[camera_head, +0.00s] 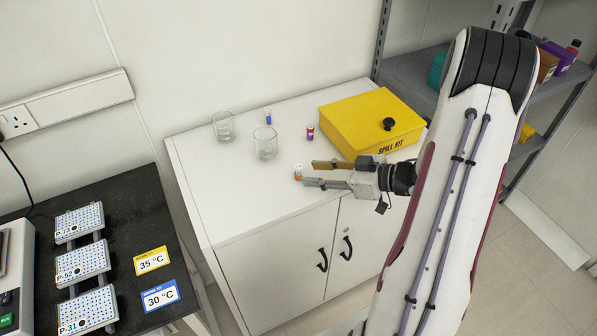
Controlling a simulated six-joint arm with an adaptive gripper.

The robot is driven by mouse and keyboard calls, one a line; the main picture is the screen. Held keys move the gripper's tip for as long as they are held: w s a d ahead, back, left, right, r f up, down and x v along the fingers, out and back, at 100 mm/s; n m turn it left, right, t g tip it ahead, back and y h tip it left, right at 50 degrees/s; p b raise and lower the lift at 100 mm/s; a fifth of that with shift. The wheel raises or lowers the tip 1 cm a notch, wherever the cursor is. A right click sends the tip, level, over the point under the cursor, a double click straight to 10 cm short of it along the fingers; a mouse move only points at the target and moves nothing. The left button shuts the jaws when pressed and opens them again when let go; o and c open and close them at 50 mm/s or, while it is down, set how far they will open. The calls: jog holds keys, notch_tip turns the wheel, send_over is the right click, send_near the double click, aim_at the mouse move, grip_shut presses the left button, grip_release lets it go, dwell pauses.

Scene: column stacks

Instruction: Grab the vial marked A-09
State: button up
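Three small vials stand on the white cabinet top (215,170). One with an orange-red cap and a pale body (298,172) stands just beyond my fingertips. A red and purple one (310,132) stands farther back, left of the yellow box. A white-topped blue one (268,116) stands near the back, behind a beaker. The lettering on the vials is too small to read, so I cannot tell which is A-09. My gripper (309,173) is low over the cabinet top, pointing left. Its two fingers are apart with nothing visible between them.
A yellow spill kit box (371,121) stands behind my gripper. A black bench (130,215) with several well plates is at left. The cabinet top's front left is clear.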

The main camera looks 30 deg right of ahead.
aim_at(298, 170)
jog(key=shift+w+a+f, duration=0.1)
jog(key=shift+w+a, duration=0.1)
jog(key=shift+w, duration=0.05)
jog(key=shift+r+x, duration=0.2)
jog(key=shift+x, duration=1.05)
jog(key=shift+r+x, duration=0.15)
jog(key=shift+x, duration=1.1)
jog(key=shift+w, duration=0.15)
jog(key=c, duration=0.9)
